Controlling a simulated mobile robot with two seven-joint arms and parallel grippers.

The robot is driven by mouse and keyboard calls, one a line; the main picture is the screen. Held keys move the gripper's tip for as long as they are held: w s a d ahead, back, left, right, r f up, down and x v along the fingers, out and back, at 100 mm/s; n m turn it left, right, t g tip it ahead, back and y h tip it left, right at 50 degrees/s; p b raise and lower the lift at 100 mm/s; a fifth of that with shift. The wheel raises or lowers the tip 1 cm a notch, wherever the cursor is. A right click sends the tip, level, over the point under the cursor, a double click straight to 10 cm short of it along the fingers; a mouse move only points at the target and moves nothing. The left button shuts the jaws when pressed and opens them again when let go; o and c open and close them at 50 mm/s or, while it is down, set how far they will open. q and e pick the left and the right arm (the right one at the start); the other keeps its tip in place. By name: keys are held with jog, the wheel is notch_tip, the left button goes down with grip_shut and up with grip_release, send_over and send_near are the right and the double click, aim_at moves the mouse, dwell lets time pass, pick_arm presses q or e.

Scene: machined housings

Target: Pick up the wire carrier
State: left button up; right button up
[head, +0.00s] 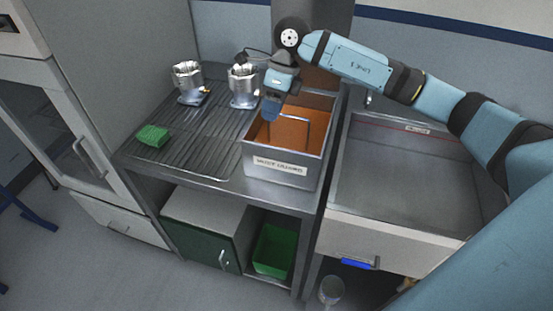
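The wire carrier (309,130) appears as a thin grey wire frame inside a grey bin (277,175) with an orange-brown interior. Its upper bar and right side show; its lower part is hard to make out. My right gripper (270,113) points down at the left rear of the bin, by the left end of the wire's upper bar. Its fingers look close together, but I cannot tell whether they are shut on the wire or only in front of it. My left gripper is not in view.
Two shiny metal housings stand on the ribbed drainboard, one at left (187,82) and one beside my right gripper (242,88). A green sponge-like block (153,136) lies at the front left. An empty sink basin (400,175) is right of the bin. A green crate (272,252) sits below.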

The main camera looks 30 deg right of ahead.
jog(key=w+d+r+h, duration=0.2)
jog(key=d+r+h, duration=0.2)
jog(key=d, duration=0.3)
jog(key=shift+m+t, duration=0.3)
jog(key=shift+t, duration=0.1)
notch_tip(320, 180, down, 8)
jog(key=shift+w+r+p, duration=0.1)
jog(key=shift+p, duration=0.6)
pick_arm(q)
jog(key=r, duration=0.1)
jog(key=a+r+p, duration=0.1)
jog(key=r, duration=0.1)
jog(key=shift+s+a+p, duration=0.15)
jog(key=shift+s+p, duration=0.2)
jog(key=shift+p, duration=0.05)
pick_arm(e)
jog(key=f, duration=0.5)
jog(key=shift+w+a+f, duration=0.15)
jog(key=shift+w+a, duration=0.1)
jog(key=shift+w, duration=0.05)
grip_shut()
